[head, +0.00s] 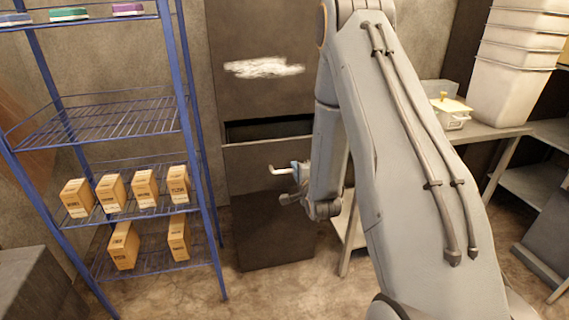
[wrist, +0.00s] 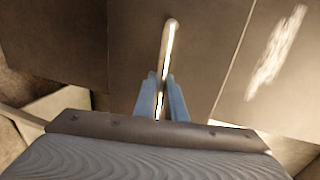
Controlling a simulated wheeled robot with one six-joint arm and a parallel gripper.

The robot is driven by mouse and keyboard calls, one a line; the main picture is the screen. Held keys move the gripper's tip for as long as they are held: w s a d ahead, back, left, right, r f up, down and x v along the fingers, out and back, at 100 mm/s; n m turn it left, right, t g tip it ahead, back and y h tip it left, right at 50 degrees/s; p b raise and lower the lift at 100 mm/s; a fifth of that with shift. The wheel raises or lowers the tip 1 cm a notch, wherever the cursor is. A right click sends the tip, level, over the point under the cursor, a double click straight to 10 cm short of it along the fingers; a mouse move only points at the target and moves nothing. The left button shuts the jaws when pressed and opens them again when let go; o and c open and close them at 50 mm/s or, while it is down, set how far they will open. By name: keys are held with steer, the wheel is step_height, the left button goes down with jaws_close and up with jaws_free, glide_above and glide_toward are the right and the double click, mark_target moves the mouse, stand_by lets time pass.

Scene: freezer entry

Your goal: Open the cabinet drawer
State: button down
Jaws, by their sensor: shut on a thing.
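The tall dark cabinet (head: 260,40) stands against the back wall in the head view. Its lower drawer (head: 268,222) stands partly out, with a dark gap (head: 265,128) along its top edge. The pale bar handle (head: 277,171) is on the drawer front; it also shows in the wrist view (wrist: 170,45). My gripper (head: 294,171) is at the handle, and its blue fingers (wrist: 162,92) are shut on the bar. My arm hides the right part of the cabinet in the head view.
A blue wire rack (head: 110,125) with several small boxes (head: 110,192) stands close on the left. A metal table (head: 490,140) with stacked white bins (head: 520,60) is on the right. Bare floor (head: 265,295) lies in front of the drawer.

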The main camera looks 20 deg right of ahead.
steer(key=shift+s, duration=0.55)
steer(key=c, duration=2.1)
jaws_free()
steer(key=b+v, duration=0.1)
steer(key=v, duration=0.6)
steer(key=shift+s+b, duration=0.35)
steer(key=shift+s, duration=0.05)
steer(key=shift+a, duration=0.1)
